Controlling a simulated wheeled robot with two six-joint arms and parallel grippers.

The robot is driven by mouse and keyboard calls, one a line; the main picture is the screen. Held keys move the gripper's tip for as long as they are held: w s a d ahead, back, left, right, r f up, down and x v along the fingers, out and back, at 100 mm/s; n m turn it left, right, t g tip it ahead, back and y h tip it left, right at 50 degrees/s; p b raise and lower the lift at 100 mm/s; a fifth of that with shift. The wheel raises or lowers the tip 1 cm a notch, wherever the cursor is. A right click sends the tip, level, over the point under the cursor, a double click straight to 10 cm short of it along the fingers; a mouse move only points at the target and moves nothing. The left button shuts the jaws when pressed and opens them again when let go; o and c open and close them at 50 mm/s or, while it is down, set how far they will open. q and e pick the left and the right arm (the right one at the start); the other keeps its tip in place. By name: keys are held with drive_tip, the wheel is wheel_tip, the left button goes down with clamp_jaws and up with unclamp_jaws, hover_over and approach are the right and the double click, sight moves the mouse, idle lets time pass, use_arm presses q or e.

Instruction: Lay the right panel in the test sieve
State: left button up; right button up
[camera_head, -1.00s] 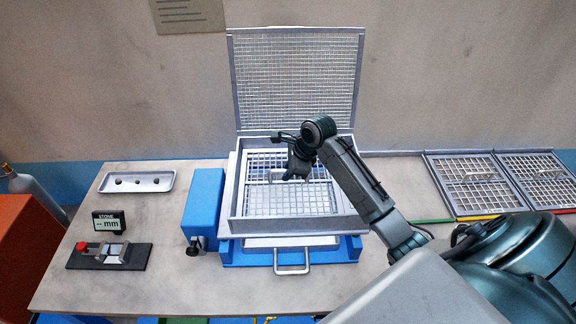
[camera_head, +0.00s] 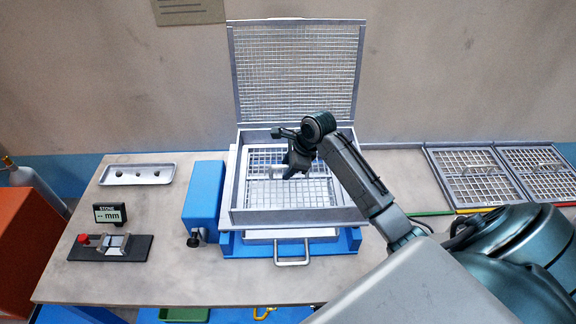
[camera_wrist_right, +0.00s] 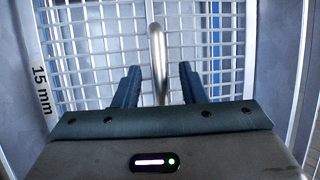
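The test sieve (camera_head: 236,190) is an open grey box with its mesh lid (camera_head: 296,75) standing upright behind it, on a blue base. A wire-grid panel (camera_wrist_right: 108,50) lies inside, with an upright bar handle (camera_wrist_right: 158,55); a "15 mm" label shows on the frame at left in the right wrist view. My right gripper (camera_head: 293,172) is inside the sieve, low over the panel. In the right wrist view its fingers (camera_wrist_right: 158,86) are apart, one on each side of the handle, with gaps. Their tips are hard to see in the head view. My left gripper is out of view.
Two more mesh panels with handles, one nearer (camera_head: 478,178) and one at far right (camera_head: 541,174), lie at right. A blue box (camera_head: 203,197) adjoins the sieve. A small tray (camera_head: 138,175) and a display (camera_head: 110,215) stand at left. The front table is clear.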

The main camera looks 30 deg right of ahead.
drive_tip(key=shift+s+d+r, duration=0.1)
drive_tip(key=shift+d+r, duration=0.1)
drive_tip(key=shift+r, duration=0.2)
drive_tip(key=b+v, duration=0.3)
drive_tip(key=v, duration=0.7)
drive_tip(key=shift+a, duration=0.2)
